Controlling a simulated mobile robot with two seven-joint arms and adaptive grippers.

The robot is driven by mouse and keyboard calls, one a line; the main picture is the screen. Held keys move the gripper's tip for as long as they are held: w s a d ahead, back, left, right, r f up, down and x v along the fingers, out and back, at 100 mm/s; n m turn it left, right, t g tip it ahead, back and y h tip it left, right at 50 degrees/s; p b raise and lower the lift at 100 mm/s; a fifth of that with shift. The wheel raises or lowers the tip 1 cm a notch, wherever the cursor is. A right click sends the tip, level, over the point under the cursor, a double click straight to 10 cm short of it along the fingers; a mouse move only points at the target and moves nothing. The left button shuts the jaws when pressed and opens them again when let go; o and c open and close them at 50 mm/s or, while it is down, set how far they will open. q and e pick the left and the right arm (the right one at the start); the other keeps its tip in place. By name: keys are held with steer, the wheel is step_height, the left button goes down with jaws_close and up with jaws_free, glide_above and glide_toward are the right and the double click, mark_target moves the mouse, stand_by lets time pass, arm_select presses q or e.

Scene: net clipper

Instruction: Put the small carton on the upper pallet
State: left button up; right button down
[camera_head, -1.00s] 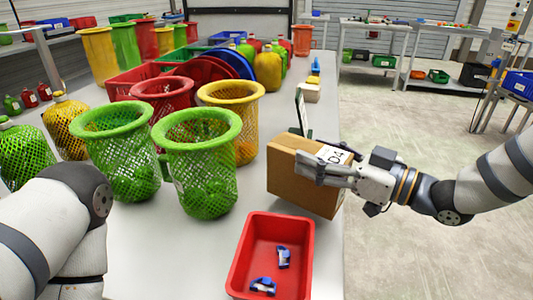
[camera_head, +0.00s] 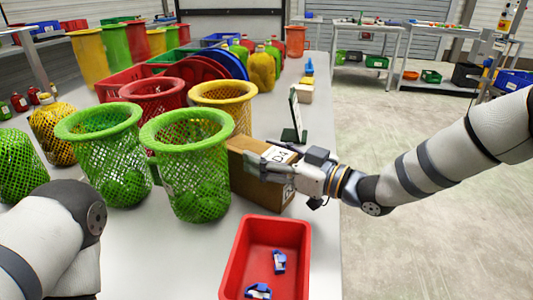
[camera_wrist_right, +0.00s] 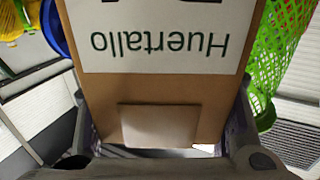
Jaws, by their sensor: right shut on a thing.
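A small brown carton (camera_head: 246,184) with a white label marked "D4" is beside the front green mesh basket in the head view. My right gripper (camera_head: 268,166) reaches in from the right and is shut on the carton. In the right wrist view the carton (camera_wrist_right: 150,90) fills the middle between the fingers, with an upside-down "Huertallo" label on it. I cannot tell whether its underside touches the table. My left arm shows at the lower left, but its gripper is out of view. I cannot make out an upper pallet.
Green mesh baskets (camera_head: 187,170) stand just left of the carton. A red tray (camera_head: 235,262) with blue-and-white clippers lies in front. A green upright stand (camera_head: 294,118) is behind it. The table's (camera_head: 318,100) right edge is close, with open floor beyond.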

steer(key=shift+r, duration=0.3)
steer(key=shift+f, duration=0.15)
steer(key=shift+c, duration=2.2)
jaws_free()
steer(key=shift+f, duration=0.15)
